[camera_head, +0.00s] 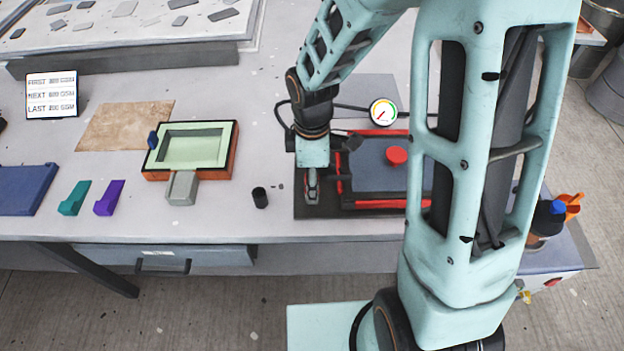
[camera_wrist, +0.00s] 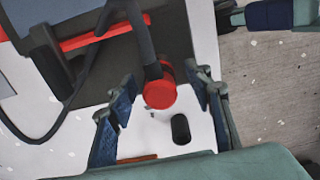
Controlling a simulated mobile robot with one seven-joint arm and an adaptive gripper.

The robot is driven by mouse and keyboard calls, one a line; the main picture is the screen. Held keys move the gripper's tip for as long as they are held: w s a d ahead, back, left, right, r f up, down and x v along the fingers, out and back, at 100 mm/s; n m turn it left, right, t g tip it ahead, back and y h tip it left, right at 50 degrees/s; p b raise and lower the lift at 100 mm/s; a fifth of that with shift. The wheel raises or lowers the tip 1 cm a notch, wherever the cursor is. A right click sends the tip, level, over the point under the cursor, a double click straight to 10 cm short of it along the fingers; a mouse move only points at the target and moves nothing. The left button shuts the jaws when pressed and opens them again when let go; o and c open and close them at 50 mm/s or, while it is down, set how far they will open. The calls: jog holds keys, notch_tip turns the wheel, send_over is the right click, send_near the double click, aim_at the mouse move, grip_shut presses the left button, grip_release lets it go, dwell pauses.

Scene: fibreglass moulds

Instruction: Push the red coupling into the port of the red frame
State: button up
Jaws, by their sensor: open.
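The red frame (camera_head: 375,204) lies on a dark base at the right of the table, around a blue-grey panel; part of it shows in the wrist view (camera_wrist: 90,40). The red coupling (camera_wrist: 160,90), a short red cylinder on a dark tube, shows in the wrist view just ahead of the fingertips, in the gap. My gripper (camera_head: 312,187) is low over the base's left side; its blue-padded fingers (camera_wrist: 165,105) are open, apart from each other. In the head view the coupling seems hidden by my gripper. I cannot make out the port for certain.
A red round piece (camera_head: 396,155) sits on the panel, with a dial gauge (camera_head: 383,111) behind. A black cup (camera_head: 260,198) stands left of my gripper. A green mould in an orange box (camera_head: 190,150) is farther left.

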jog(key=shift+r, duration=0.1)
notch_tip(320, 180, up, 12)
jog(key=shift+f, duration=0.1)
dwell(0.4)
dwell(0.4)
